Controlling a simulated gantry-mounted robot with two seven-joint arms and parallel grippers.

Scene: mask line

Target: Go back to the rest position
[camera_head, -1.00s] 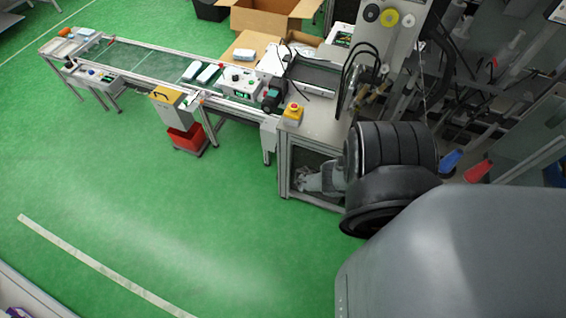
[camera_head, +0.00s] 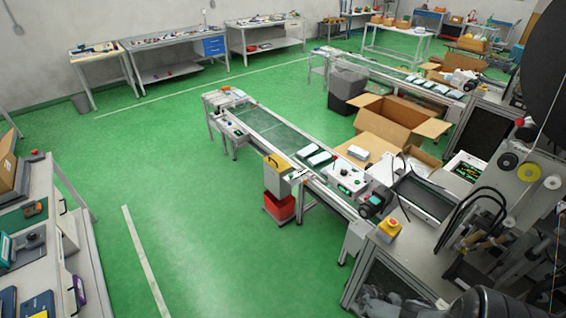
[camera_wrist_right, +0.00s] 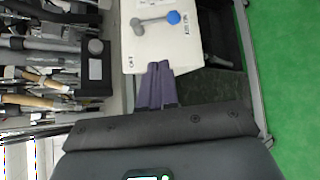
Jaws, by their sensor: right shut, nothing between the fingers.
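My right gripper (camera_wrist_right: 158,85) shows in the right wrist view with its two purple-grey fingers together and nothing between them. Its tips are in front of a white panel (camera_wrist_right: 158,48) with a blue knob and a grey lever; I cannot tell if they touch it. In the head view my right gripper is out of sight; only a dark, rounded part, likely of my right arm, shows at the bottom right. My left gripper is in no view.
A machine with an emergency-stop button (camera_head: 389,228) stands at the right, joined to a conveyor (camera_head: 275,130). A shelf unit (camera_head: 68,235) is at the left. Green floor (camera_head: 190,200) is free between them.

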